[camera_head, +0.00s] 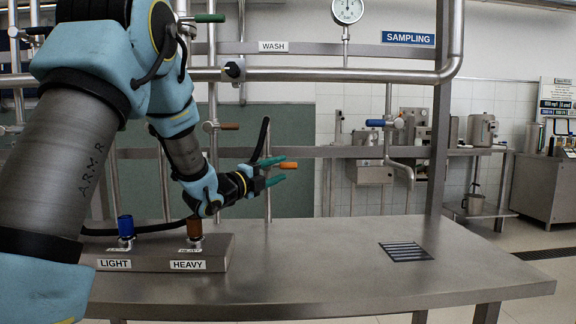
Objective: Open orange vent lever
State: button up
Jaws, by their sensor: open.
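A brownish-orange lever (229,126) sits higher left, and a green lever (209,18) above that. A blue lever (376,123) is at the sampling outlet. Blue (125,226) and brown (195,227) fittings stand on the LIGHT/HEAVY block (150,262). The steel table (320,270) is clear at right.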

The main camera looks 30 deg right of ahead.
aim_at(283, 167)
jog(key=shift+x, duration=2.1)
grip_shut()
